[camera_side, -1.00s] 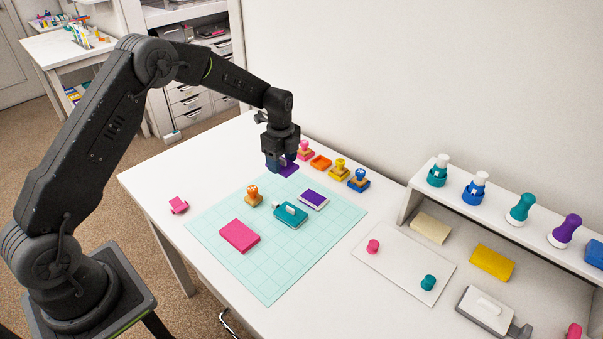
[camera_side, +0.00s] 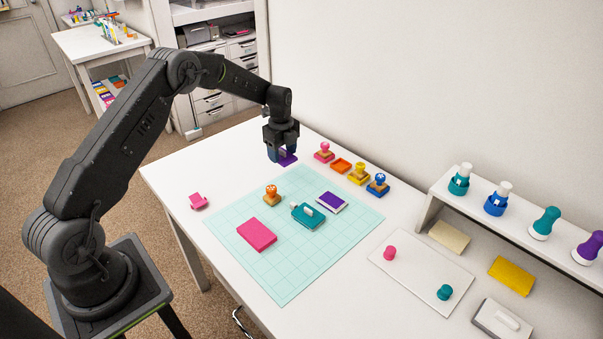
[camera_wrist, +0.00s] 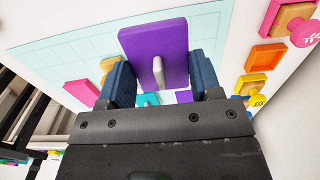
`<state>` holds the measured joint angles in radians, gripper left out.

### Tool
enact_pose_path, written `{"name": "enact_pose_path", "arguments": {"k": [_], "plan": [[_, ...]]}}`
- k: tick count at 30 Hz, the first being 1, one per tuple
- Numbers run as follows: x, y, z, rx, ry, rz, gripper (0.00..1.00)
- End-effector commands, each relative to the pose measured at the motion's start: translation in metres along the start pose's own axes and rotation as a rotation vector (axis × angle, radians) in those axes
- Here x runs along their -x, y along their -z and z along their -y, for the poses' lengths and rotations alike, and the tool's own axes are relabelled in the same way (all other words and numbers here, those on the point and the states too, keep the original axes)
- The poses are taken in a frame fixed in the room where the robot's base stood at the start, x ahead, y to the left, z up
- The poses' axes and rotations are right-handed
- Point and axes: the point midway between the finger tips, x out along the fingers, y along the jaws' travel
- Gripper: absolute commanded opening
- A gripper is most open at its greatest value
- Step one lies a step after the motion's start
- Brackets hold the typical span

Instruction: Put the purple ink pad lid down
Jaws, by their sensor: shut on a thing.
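My gripper (camera_side: 281,156) is shut on the purple ink pad lid (camera_side: 289,160) near the back edge of the mat in the side view. In the wrist view the purple lid (camera_wrist: 160,50) lies between my blue-padded fingers (camera_wrist: 163,82), with a pale handle strip on its near face. The lid looks held above the table. The open purple ink pad (camera_side: 332,202), white-rimmed with a purple top, lies on the light teal mat (camera_side: 285,285), to the right of and nearer the camera than my gripper.
On the mat are a teal pad with a handle (camera_side: 309,217), an orange-topped stamp (camera_side: 272,195) and a pink pad (camera_side: 257,234). Several stamps and pads, including a pink stamp (camera_side: 323,153), line the back. A pink piece (camera_side: 198,201) lies left. Mat space is free up front.

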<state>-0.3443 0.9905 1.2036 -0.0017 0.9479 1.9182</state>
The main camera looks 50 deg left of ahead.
Motion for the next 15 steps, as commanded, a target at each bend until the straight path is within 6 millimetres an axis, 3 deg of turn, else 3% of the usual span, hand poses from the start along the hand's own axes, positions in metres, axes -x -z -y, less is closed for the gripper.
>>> {"name": "enact_pose_path", "arguments": {"k": [6,15], "plan": [[-0.027,0.033,0.028,-0.002,0.0,0.0,0.37],[-0.042,0.044,0.037,0.002,-0.002,0.0,0.37]]}}
